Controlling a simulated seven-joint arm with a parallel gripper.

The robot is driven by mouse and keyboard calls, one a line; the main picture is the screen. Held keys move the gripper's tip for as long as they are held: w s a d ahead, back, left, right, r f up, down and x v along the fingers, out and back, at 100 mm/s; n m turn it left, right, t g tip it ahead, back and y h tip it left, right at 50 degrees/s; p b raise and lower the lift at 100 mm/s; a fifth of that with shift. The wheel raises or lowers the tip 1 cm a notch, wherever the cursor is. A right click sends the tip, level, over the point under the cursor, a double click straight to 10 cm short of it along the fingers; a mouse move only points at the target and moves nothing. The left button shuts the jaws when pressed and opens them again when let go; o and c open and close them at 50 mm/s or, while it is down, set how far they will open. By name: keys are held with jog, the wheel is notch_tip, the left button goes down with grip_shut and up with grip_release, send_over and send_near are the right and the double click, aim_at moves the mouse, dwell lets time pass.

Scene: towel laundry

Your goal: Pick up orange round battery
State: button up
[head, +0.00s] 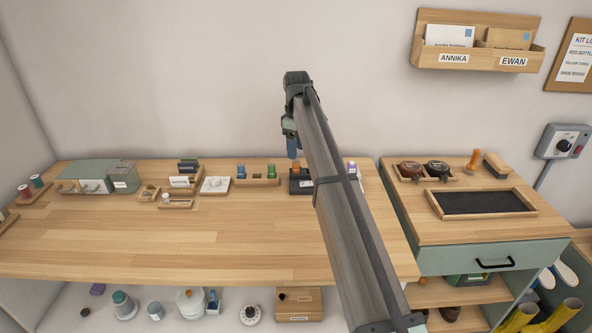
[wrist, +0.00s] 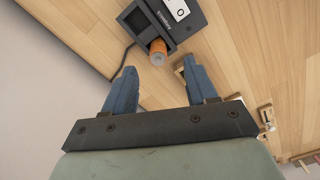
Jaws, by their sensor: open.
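The orange round battery (wrist: 158,47) stands at the near edge of a dark charger block (wrist: 181,32) in the wrist view, seen mostly end-on. My gripper (wrist: 159,70) is open and empty, with its two blue fingers apart. The battery shows between and beyond the fingertips, touching neither. In the head view my gripper (head: 292,152) points down above the dark charger block (head: 299,187) at the back of the table. My arm hides part of the block there.
A wooden holder (head: 257,182) with small coloured items and a white tray (head: 214,186) stand left of the charger. A cable (wrist: 123,62) runs from the charger. The front of the wooden table (head: 180,240) is clear. A side cabinet (head: 470,232) stands at the right.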

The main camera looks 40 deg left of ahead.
aim_at(296, 161)
jog(key=shift+w+a+f, duration=0.1)
jog(key=shift+a+f, duration=0.05)
jog(key=shift+f, duration=1.6)
jog(key=shift+a+f, duration=0.1)
jog(key=shift+f, duration=1.65)
jog(key=shift+c, duration=0.4)
grip_shut()
